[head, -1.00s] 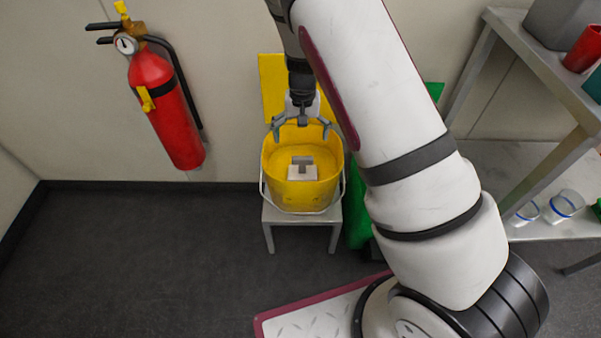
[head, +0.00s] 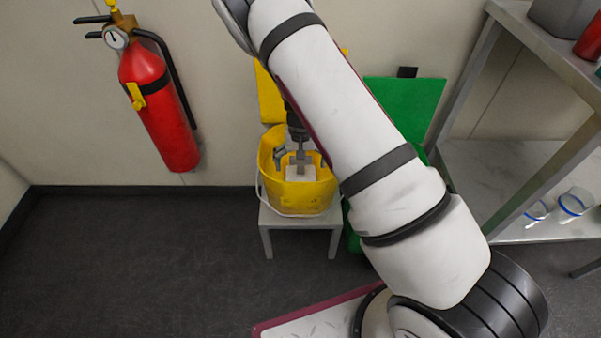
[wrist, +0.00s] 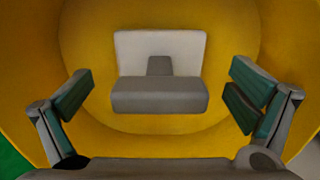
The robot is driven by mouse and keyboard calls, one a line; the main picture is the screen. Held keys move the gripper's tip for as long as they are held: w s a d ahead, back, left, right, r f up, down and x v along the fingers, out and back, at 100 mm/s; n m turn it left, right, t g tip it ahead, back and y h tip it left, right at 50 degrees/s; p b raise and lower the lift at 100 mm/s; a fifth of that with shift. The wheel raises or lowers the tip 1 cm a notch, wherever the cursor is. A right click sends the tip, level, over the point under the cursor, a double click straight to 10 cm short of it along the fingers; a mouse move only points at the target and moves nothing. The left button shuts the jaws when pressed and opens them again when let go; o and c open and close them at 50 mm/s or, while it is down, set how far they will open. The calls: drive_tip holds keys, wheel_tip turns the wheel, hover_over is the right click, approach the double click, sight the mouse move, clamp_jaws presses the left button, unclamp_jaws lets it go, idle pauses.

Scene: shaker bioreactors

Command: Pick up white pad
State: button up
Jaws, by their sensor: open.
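The white pad (wrist: 160,45) lies in the yellow bucket (head: 297,200). In the wrist view it has a grey block-shaped handle (wrist: 160,95) on its near side, with a smaller grey piece joining the two. The pad also shows in the head view (head: 300,174), low in the bucket's opening. My gripper (wrist: 160,95) is open, with its fingers spread to the left and right of the grey handle. There is a gap on both sides, and nothing is held. In the head view my gripper reaches down into the bucket, and my arm hides part of it.
The bucket stands on a small grey stool (head: 300,222) by the wall. A green bin (head: 405,105) is right of it, partly behind my arm. A metal shelf (head: 505,160) with glass beakers (head: 572,202) stands at the right. A red fire extinguisher (head: 160,110) hangs at the left.

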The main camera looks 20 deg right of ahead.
sight(301, 173)
drive_tip(key=shift+f+b, duration=0.4)
drive_tip(key=shift+f, duration=1.1)
drive_tip(key=shift+c, duration=0.6)
drive_tip(key=c, duration=1.1)
drive_tip(key=shift+r, duration=0.1)
wheel_tip(301, 173, up, 10)
drive_tip(key=p, duration=0.3)
drive_tip(key=shift+p, duration=0.3)
